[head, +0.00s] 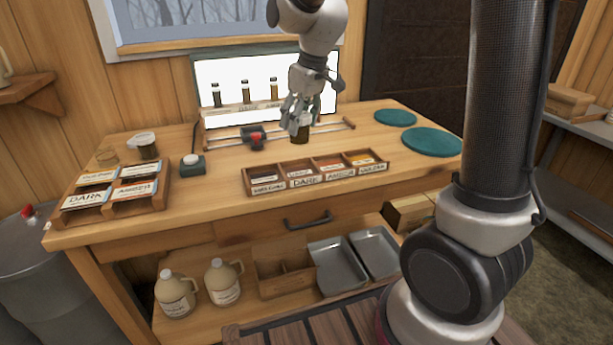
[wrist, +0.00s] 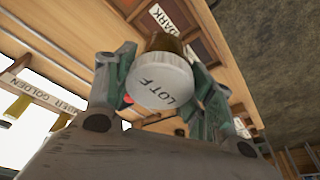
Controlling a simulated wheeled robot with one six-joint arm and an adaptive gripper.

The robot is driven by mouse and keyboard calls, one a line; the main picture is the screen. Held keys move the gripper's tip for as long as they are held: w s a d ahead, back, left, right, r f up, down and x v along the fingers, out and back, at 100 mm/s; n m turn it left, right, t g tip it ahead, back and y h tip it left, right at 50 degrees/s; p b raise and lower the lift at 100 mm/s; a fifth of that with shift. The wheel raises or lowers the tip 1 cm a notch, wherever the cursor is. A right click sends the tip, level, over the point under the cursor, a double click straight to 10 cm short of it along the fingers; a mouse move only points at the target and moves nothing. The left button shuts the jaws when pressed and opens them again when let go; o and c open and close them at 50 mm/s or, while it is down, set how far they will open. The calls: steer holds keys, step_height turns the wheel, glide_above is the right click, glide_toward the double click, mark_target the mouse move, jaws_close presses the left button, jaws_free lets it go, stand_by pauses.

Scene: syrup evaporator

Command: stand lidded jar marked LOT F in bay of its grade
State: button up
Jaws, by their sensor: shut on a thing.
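My gripper (head: 301,122) is shut on the lidded jar (head: 300,133) and holds it above the table, behind the four-bay wooden rack. In the wrist view the jar's white lid (wrist: 160,83) reads LOT F and sits between the fingers; the brown glass shows past it. The rack (head: 252,194) has front labels; DARK (head: 306,181), AMBER (head: 341,174) and what looks like GOLDEN (head: 372,167) run left to right, after a leftmost label (head: 268,187) too small to read surely. The DARK label also shows in the wrist view (wrist: 164,18).
Sample jars (head: 245,92) stand before a lit panel (head: 292,72) at the back. A red-and-black device (head: 255,138) sits on a rail behind the rack.

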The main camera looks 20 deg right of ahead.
step_height(320, 180, down, 10)
steer(key=shift+w+r, duration=0.15)
stand_by(0.4)
steer(key=o, duration=1.2)
steer(key=shift+o, duration=0.2)
